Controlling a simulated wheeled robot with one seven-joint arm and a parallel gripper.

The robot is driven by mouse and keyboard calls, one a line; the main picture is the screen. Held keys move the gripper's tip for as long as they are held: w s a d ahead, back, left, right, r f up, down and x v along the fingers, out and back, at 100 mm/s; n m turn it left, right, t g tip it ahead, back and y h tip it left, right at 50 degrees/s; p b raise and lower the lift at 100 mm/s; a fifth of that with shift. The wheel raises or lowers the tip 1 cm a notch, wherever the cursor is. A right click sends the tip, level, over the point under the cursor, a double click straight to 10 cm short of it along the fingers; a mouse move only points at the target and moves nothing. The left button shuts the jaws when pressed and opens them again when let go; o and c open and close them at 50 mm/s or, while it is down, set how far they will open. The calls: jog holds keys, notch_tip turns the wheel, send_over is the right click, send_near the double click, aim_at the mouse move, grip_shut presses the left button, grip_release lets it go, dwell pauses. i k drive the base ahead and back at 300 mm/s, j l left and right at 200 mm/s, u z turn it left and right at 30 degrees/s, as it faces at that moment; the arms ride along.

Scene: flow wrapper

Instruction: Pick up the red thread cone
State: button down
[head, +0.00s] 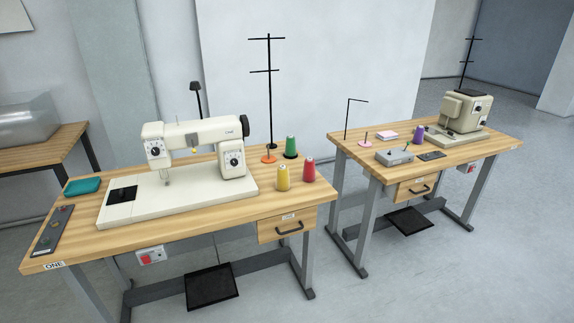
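The red thread cone (309,170) stands upright near the right end of the left sewing table (85,226). A yellow thread cone (283,178) stands close to its left, nearer the front edge. A green thread cone (291,148) stands behind it, a little to the left. Nothing in this view covers the red cone. My gripper does not show in the head view.
A white sewing machine (200,160) fills the middle of the left table. A second table (450,152) stands right across a gap. Grey floor (430,275) in front is clear.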

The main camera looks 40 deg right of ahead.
aim_at(309, 171)
jog(key=i+z, duration=0.3)
jog(key=i, duration=0.15)
jog(key=i+j+z, duration=0.1)
jog(key=i+z, duration=0.15)
jog(key=i, duration=0.15)
jog(key=i+j+z, duration=0.15)
jog(key=i+z, duration=0.15)
jog(key=i, duration=0.15)
jog(key=i+j+z, duration=0.3)
jog(key=i, duration=0.1)
